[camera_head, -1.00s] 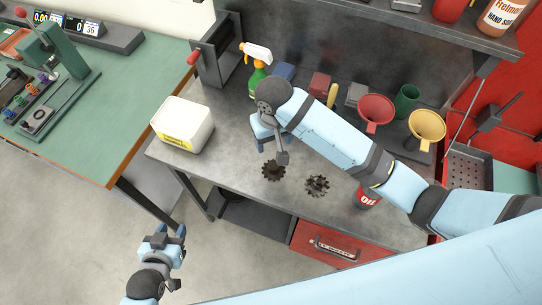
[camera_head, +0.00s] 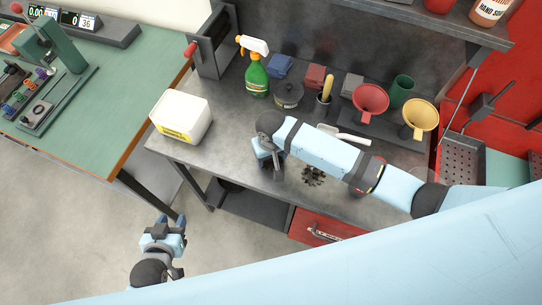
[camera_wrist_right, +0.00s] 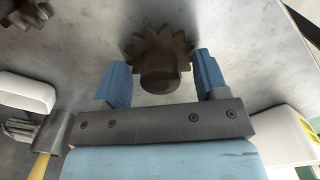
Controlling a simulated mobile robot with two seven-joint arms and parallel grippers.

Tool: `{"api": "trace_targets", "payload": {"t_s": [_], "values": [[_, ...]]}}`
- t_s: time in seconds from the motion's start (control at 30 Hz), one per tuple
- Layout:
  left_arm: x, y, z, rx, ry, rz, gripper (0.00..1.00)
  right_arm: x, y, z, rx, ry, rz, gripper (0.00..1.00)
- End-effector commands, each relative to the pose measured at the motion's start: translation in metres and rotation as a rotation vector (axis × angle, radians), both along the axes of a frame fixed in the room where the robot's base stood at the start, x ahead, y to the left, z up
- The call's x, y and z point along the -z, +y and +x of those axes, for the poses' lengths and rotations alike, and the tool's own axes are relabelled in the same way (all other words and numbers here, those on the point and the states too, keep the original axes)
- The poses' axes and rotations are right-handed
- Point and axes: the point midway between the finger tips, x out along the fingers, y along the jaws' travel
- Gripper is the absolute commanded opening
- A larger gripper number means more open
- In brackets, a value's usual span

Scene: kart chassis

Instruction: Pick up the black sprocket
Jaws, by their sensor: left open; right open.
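A dark, toothed sprocket (camera_wrist_right: 160,58) lies on the grey metal bench, its hub toward the right wrist camera. My right gripper (camera_wrist_right: 156,78) is open above it, one blue finger on each side. I cannot tell whether they touch it. In the head view my right gripper (camera_head: 270,165) hides this sprocket. A second dark sprocket (camera_head: 313,175) lies just to its right on the bench, and is partly visible at the upper left of the wrist view (camera_wrist_right: 28,12). My left gripper (camera_head: 170,224) is open and empty, beyond the bench's front edge.
On the bench (camera_head: 215,155) stand a white container (camera_head: 181,116), a green spray bottle (camera_head: 257,78), a dark tin (camera_head: 289,95), a red funnel (camera_head: 370,101) and a yellow funnel (camera_head: 420,117). A white-handled tool (camera_head: 345,135) lies behind my right arm. The bench's front left is clear.

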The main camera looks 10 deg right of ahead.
Motion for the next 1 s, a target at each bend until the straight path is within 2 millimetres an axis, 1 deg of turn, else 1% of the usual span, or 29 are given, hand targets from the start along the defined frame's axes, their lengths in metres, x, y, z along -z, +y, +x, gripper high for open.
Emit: {"api": "trace_targets", "payload": {"t_s": [0.17, 0.2, 0.27, 0.3, 0.37, 0.4, 0.43, 0.47, 0.77, 0.87, 0.97, 1.0], "values": [[0.002, 0.0, -0.001, 0.0, 0.004, 0.001, 0.43, 0.0, 0.0, 0.0, 0.0, 0.0, 0.0, 0.67], [0.003, 0.001, -0.001, 0.001, 0.005, 0.002, 0.43, 0.0, 0.0, 0.0, 0.0, 0.0, 0.0, 0.58], [0.003, 0.001, -0.002, 0.001, 0.005, 0.003, 0.43, 0.0, 0.0, 0.0, 0.0, 0.0, 0.0, 0.44], [0.003, 0.001, -0.002, 0.002, 0.005, 0.004, 0.43, 0.0, 0.0, 0.0, 0.0, 0.0, 0.0, 0.35], [0.003, 0.001, -0.003, 0.002, 0.006, 0.005, 0.43, 0.0, 0.0, 0.0, 0.0, 0.0, 0.0, 0.21], [0.002, 0.002, -0.004, 0.003, 0.006, 0.004, 0.43, 0.0, 0.0, 0.0, 0.0, 0.0, 0.0, 0.12], [0.002, 0.002, -0.004, 0.003, 0.006, 0.004, 0.43, 0.0, 0.0, 0.0, 0.0, 0.0, 0.0, 0.05], [0.002, 0.002, -0.004, 0.003, 0.005, 0.004, 0.43, 0.0, 0.0, 0.0, 0.0, 0.0, 0.0, 0.0], [0.0, 0.001, -0.004, 0.004, 0.002, 0.003, 0.43, -0.003, 0.001, 0.001, 0.0, -0.002, 0.001, 0.0], [0.001, 0.001, -0.004, 0.006, 0.002, 0.005, 0.43, -0.009, 0.001, 0.001, -0.001, -0.003, 0.001, 0.0], [0.002, 0.0, -0.004, 0.009, 0.0, 0.007, 0.43, -0.02, 0.001, 0.001, -0.001, -0.004, 0.003, 0.0], [0.003, 0.0, -0.004, 0.011, 0.0, 0.008, 0.43, -0.026, 0.001, 0.001, -0.001, -0.005, 0.003, 0.0]]}}
